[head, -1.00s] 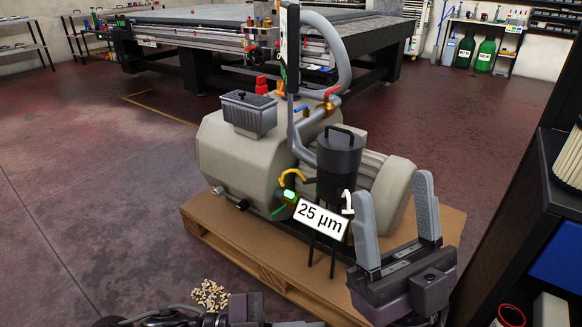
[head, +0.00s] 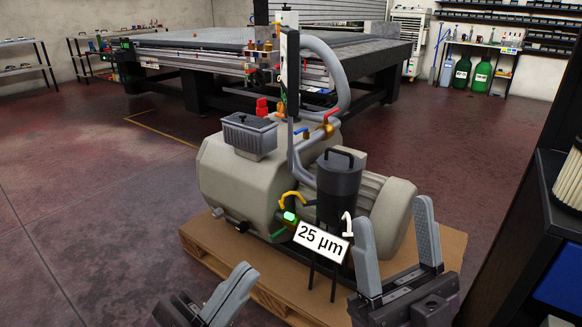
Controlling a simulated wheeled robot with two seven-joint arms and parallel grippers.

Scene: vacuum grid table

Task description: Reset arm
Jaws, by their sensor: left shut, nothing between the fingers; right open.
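My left gripper (head: 222,297) is at the bottom, left of centre, in front of the pallet's near edge. It is shut and empty, and its lower part is cut off by the frame. My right gripper (head: 394,215) is at the lower right with its two grey fingers pointing up and spread apart. It is open and empty. It overlaps the right end of the beige vacuum pump (head: 240,180) in the picture; I cannot tell the gap between them.
The pump stands on a wooden pallet (head: 445,245), with a dark filter canister (head: 340,178) and a "25 µm" sign (head: 320,242) in front. A black shelf (head: 560,195) is close on the right. The large grid table (head: 225,38) is behind. Open floor lies left.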

